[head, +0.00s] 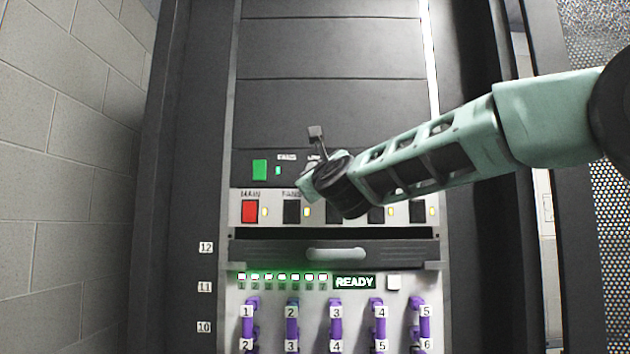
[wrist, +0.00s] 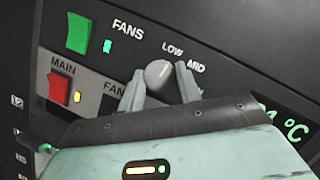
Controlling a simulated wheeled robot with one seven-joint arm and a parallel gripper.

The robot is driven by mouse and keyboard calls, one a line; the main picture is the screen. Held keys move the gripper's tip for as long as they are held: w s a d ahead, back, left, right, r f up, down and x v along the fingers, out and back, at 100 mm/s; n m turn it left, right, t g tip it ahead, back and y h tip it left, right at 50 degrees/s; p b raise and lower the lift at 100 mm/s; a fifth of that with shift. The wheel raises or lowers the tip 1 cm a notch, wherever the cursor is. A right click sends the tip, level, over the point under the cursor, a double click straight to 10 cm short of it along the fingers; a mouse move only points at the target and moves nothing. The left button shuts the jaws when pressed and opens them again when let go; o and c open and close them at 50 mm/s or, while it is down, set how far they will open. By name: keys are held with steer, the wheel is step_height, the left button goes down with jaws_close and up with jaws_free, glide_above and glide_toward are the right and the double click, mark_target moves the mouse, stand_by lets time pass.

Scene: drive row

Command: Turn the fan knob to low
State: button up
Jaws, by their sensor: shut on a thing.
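The fan knob (wrist: 158,74) is a round grey knob on the dark panel in the wrist view, below the LOW label (wrist: 172,48) and left of the MID label (wrist: 196,66). My gripper (wrist: 160,71) has one finger on each side of it and is shut on it. I cannot make out a pointer mark on the knob, so its setting is unclear. In the head view my gripper (head: 307,186) is against the panel, and it and my arm hide the knob.
Left of the knob are a green FANS switch (wrist: 79,33) and a small lit green lamp. Below sit the red MAIN switch (head: 250,211) and several black switches. A drawer handle (head: 336,254), a READY display (head: 354,282) and purple cables are lower down.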

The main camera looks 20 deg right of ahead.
steer(key=shift+n+y, duration=0.4)
steer(key=shift+n, duration=0.6)
steer(key=shift+n+g, duration=0.3)
steer(key=o, duration=1)
steer(key=shift+s, duration=0.1)
steer(key=b+v, duration=1)
steer(key=v, duration=0.7)
steer(key=shift+f, duration=0.2)
